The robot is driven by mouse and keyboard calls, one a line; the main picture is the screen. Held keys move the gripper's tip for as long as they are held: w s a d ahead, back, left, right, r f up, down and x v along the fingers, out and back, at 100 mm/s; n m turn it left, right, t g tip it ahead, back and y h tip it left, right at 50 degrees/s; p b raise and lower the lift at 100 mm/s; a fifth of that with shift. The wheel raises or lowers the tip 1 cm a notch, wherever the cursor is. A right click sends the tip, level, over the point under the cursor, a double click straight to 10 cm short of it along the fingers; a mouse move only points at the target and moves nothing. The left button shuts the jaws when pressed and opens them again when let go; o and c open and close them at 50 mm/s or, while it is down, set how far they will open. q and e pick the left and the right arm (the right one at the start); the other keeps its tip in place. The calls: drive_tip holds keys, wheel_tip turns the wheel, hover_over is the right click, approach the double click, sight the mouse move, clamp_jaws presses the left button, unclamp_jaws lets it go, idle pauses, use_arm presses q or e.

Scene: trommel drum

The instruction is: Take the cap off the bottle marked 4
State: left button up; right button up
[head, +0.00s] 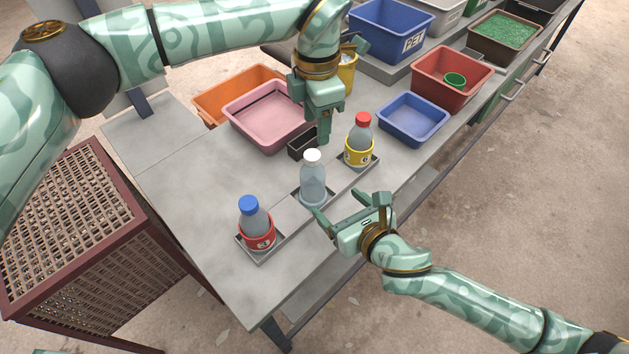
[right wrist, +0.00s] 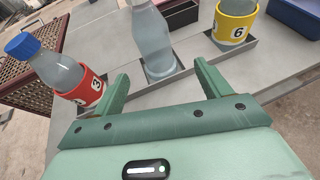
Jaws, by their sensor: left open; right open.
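Three bottles stand upright in a row of grey holders. The left bottle (head: 256,225) has a blue cap and a red band marked 3; it also shows in the right wrist view (right wrist: 60,72). The middle bottle (head: 313,185) is clear with a white cap (head: 312,156); I see no number on it. The right bottle (head: 359,145) has a red cap and a yellow band marked 6. No 4 is readable. My right gripper (head: 342,205) is open and empty, its fingers pointing towards the middle bottle (right wrist: 152,40). My left gripper (head: 318,130) is open, pointing down behind the bottles.
A pink tray (head: 239,126), an orange tray (head: 210,103) and a small black box (head: 300,146) are near my left gripper. Blue (head: 440,128) and red (head: 428,88) bins stand at the back right. The table's left front is clear.

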sight(320, 190)
use_arm(q)
drive_tip(key=shift+a, duration=0.35)
use_arm(e)
drive_tip(key=x, duration=1.1)
drive_tip(key=shift+s+a, duration=0.1)
drive_tip(key=shift+a, duration=0.2)
use_arm(q)
drive_tip(key=shift+a, duration=0.15)
use_arm(e)
drive_tip(key=shift+w+a+f, duration=0.25)
drive_tip(key=shift+w+a, duration=0.2)
drive_tip(key=shift+w, duration=0.1)
